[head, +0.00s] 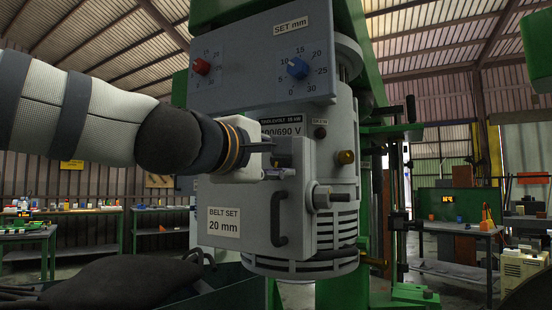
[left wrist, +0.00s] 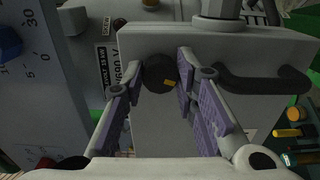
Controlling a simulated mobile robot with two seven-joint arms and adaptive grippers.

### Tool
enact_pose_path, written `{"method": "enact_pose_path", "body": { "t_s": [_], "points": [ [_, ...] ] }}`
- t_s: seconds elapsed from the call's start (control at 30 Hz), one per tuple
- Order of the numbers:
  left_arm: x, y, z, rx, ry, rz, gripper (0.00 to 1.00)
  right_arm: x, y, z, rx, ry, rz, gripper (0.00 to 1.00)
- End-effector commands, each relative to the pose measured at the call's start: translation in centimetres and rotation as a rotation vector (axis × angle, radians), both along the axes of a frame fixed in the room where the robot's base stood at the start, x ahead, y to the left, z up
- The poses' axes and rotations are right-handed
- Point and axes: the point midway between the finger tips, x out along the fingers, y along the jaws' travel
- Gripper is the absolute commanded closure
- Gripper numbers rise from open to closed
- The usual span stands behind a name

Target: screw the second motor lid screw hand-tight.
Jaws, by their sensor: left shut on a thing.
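The motor lid (head: 238,203) is a light grey cover labelled "BELT SET 20 mm", with a dark handle (head: 277,218). In the left wrist view the lid (left wrist: 155,130) and its handle (left wrist: 265,82) fill the middle and right. A dark round screw head (left wrist: 157,72) with a small yellow mark sits between the purple-padded fingers of my left gripper (left wrist: 165,72). My left gripper (head: 284,168) is shut on this screw at the lid's upper part. In the head view, the screw is hidden by the fingers. My right gripper is not in view.
A grey panel with a red knob (head: 201,66) and a blue knob (head: 297,68) is close above my left gripper. Benches stand farther back.

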Motion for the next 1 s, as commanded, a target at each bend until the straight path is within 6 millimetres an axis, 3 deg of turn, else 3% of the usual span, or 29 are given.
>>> {"method": "enact_pose_path", "body": {
  "t_s": [0.5,1.0],
  "points": [
    [0.03,0.04,-0.13,0.394,-0.219,0.001,1.0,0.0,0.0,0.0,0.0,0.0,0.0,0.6],
    [0.03,0.08,-0.15,0.574,-0.32,0.001,1.0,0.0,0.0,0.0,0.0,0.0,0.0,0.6]
  ]
}}
